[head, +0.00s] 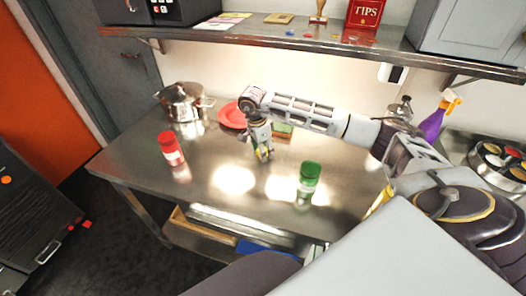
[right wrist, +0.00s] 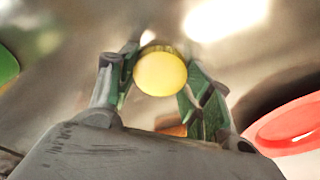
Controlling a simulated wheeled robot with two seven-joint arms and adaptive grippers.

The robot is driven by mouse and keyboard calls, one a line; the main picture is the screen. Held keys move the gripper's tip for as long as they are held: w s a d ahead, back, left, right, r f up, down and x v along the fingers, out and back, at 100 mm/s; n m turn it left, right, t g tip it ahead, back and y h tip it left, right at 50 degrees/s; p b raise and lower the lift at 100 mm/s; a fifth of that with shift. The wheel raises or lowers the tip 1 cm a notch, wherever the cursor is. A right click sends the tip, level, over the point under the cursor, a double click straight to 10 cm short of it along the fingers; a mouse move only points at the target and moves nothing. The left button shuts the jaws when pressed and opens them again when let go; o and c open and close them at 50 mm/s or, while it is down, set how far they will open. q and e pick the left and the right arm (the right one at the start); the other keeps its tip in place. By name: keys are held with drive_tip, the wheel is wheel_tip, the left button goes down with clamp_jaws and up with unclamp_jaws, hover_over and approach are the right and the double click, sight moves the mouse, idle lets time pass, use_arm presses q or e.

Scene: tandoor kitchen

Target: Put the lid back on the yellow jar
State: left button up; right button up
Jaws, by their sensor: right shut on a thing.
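My right gripper (head: 264,153) points down over the middle of the steel table. In the right wrist view, its fingers (right wrist: 160,88) are shut on a round yellow lid (right wrist: 160,73), one finger on either side. In the head view only a small bit of yellow shows between the fingertips. I cannot make out the yellow jar's body, nor tell whether the lid sits on it or apart from it. My left gripper is not in view.
A red-lidded jar (head: 171,148) stands left on the table (head: 215,205), a green-lidded jar (head: 309,178) right. A red plate (head: 231,116) and a steel pot (head: 183,103) are behind. A shelf (head: 280,38) overhangs the back. The front middle is clear.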

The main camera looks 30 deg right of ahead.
wheel_tip(320, 180, up, 10)
drive_tip(key=shift+b, duration=0.4)
idle(0.4)
